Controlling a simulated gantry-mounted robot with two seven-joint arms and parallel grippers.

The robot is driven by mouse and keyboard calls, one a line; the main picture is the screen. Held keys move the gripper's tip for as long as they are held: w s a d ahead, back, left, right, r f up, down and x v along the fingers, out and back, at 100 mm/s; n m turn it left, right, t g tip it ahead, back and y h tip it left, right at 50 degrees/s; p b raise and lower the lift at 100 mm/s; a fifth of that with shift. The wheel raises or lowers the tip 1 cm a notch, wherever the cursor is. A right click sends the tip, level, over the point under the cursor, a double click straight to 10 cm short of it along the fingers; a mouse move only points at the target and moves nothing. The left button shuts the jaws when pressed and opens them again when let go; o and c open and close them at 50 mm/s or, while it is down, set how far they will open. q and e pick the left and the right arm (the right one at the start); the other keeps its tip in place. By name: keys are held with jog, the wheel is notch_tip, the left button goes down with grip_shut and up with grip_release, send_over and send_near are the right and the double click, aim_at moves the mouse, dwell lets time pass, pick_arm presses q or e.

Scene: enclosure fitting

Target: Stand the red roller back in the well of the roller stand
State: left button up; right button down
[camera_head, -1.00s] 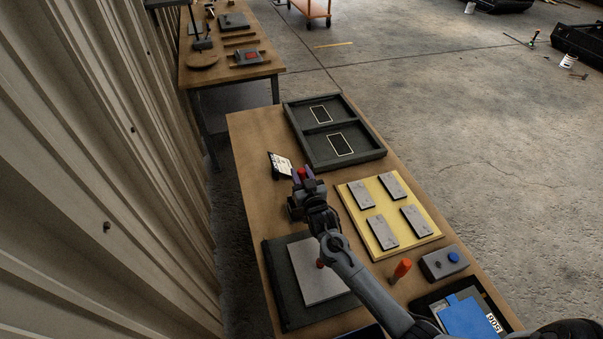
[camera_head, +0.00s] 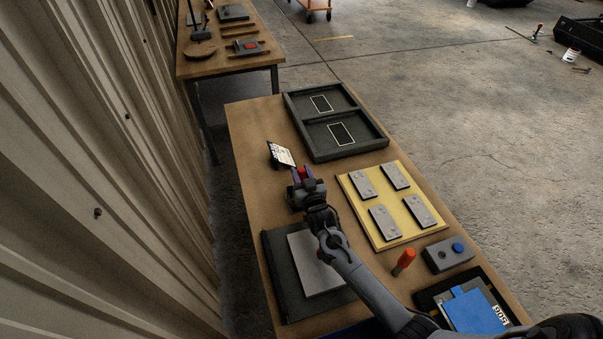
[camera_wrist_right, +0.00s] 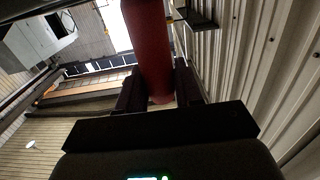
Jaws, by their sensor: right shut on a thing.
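My right gripper (camera_head: 300,178) is shut on the red roller (camera_head: 303,172) above the near left part of the bench, just below a small dark stand with a white label face (camera_head: 284,156). In the right wrist view the red roller (camera_wrist_right: 148,45) stands out lengthwise between the two dark fingers of the gripper (camera_wrist_right: 158,88). I cannot make out the roller stand's well. The labelled stand may be it, but its far side is hidden. My left gripper is not in view.
A dark two-bay tray (camera_head: 372,147) lies behind. A yellow board (camera_head: 390,212) with several grey plates lies right.

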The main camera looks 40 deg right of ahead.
dwell(0.3)
jog(key=c, duration=0.7)
grip_release()
jog(key=shift+o, duration=0.2)
jog(key=shift+s, duration=0.1)
